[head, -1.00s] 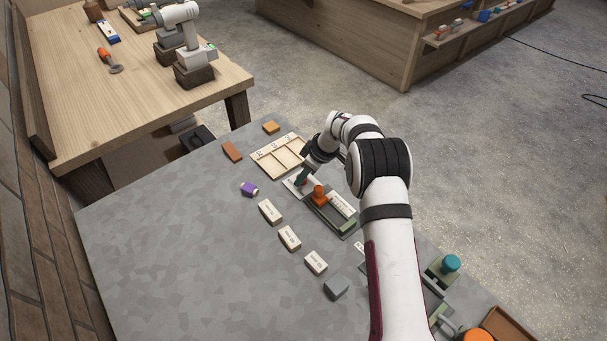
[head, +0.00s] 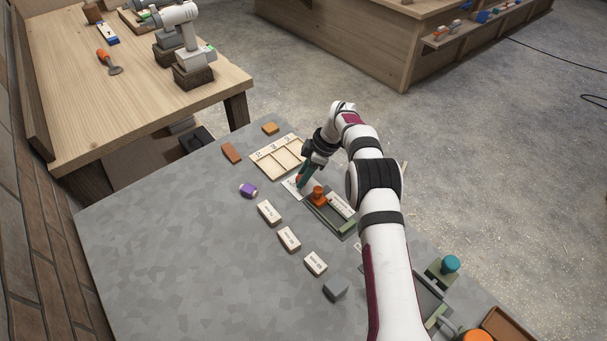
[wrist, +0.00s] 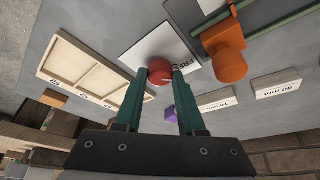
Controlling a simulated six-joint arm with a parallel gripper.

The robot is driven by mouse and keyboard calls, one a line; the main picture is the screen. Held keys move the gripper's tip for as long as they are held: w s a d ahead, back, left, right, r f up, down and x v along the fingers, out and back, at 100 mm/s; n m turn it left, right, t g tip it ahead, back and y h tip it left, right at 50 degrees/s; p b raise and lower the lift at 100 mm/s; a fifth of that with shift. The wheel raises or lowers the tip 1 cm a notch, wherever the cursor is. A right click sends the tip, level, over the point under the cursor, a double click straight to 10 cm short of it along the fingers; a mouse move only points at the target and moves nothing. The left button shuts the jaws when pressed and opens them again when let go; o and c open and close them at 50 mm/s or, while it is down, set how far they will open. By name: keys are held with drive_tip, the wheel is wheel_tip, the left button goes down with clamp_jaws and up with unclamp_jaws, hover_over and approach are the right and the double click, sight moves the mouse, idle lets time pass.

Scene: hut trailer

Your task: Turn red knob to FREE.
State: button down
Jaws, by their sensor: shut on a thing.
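The red knob (wrist: 159,71) sits on a white plate (wrist: 148,40) in the wrist view. A black line marks the plate, and lettering beginning "FRE" shows on its right part beside the knob. My gripper (wrist: 161,75) has its two green fingers on either side of the knob, shut on it. In the head view my gripper (head: 301,183) points down at the white plate (head: 290,187), and its fingers hide most of the knob there. The knob's pointer direction is hard to tell.
An orange knob on a green fixture (head: 318,193) stands close to my gripper. A wooden tray (head: 262,160) lies behind it. A purple piece (head: 248,190) and several white labelled blocks (head: 269,212) lie in front. The table's left part is clear.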

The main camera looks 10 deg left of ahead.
drive_tip(key=c, duration=0.5)
unclamp_jaws()
drive_tip(key=shift+r, duration=0.1)
drive_tip(key=v, duration=1.5)
drive_tip(key=shift+r, duration=0.3)
drive_tip(key=shift+d, duration=0.1)
drive_tip(key=s+d+r+m+h, duration=0.1)
drive_tip(key=s+d+r+m, duration=0.1)
drive_tip(key=s+r+m, duration=0.55)
drive_tip(key=s+d+r+m, duration=0.2)
drive_tip(key=s+r+m, duration=0.2)
drive_tip(key=s, duration=0.7)
drive_tip(key=s+f+m, duration=0.2)
drive_tip(key=s+m, duration=0.2)
drive_tip(key=s, duration=0.4)
drive_tip(key=s+d+f+m+h, duration=0.1)
drive_tip(key=s+m, duration=0.3)
drive_tip(key=s, duration=0.4)
drive_tip(key=s+d+f+m, duration=0.1)
drive_tip(key=s+f+m, duration=0.2)
drive_tip(key=s, duration=0.5)
drive_tip(key=shift+d+m+h, duration=0.2)
drive_tip(key=shift+m+h, duration=0.2)
drive_tip(key=shift+m, duration=0.25)
